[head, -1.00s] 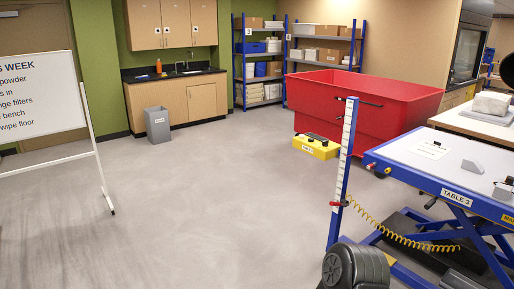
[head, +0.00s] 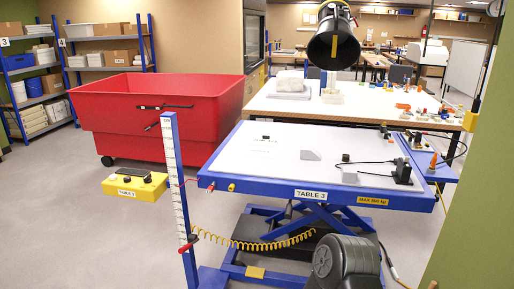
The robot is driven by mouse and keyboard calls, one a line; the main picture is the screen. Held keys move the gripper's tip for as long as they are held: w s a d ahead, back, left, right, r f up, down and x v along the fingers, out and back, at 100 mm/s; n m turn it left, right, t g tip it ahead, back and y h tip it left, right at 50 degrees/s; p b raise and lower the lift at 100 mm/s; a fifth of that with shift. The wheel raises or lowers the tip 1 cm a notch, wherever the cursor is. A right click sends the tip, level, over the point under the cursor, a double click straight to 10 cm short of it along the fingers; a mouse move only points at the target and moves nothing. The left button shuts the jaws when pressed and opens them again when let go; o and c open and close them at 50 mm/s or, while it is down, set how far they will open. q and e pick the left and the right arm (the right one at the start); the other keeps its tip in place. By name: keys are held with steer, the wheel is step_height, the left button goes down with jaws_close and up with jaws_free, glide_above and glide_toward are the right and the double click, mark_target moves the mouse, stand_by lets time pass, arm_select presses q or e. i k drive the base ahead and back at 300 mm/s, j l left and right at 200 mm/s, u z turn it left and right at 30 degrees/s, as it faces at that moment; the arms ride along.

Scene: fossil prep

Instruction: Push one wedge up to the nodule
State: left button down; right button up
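A small grey wedge-shaped block (head: 310,155) lies on the white top of the blue lift table (head: 230,162) labelled TABLE 3. A pale, rough block (head: 291,80), which may be the nodule, rests on a light slab (head: 287,93) on the bench behind. The wedge-shaped block and the pale block are well apart, on different surfaces. A small light piece (head: 349,176) with a dark cable lies right of the wedge; I cannot tell what it is. Neither of my grippers is in view. A dark ribbed part at the bottom seems to be mine.
A black extraction hood (head: 334,42) hangs over the bench. A red bin (head: 160,110) and a yellow control box (head: 135,186) stand left of the lift table. A scaled post (head: 176,180) and coiled yellow cord (head: 255,244) are at its near left.

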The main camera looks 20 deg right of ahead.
mark_target(349, 175)
steer(key=i+z, duration=0.8)
steer(key=i+j+z, duration=0.55)
steer(key=i+z, duration=0.2)
steer(key=i+j+z, duration=0.1)
steer(key=i+z, duration=0.25)
steer(key=z, duration=0.15)
steer(key=i+j+z, duration=0.25)
steer(key=z, duration=0.2)
steer(key=i+j+z, duration=0.3)
steer(key=z, duration=0.2)
steer(key=i+j+z, duration=0.15)
steer(key=j+z, duration=0.35)
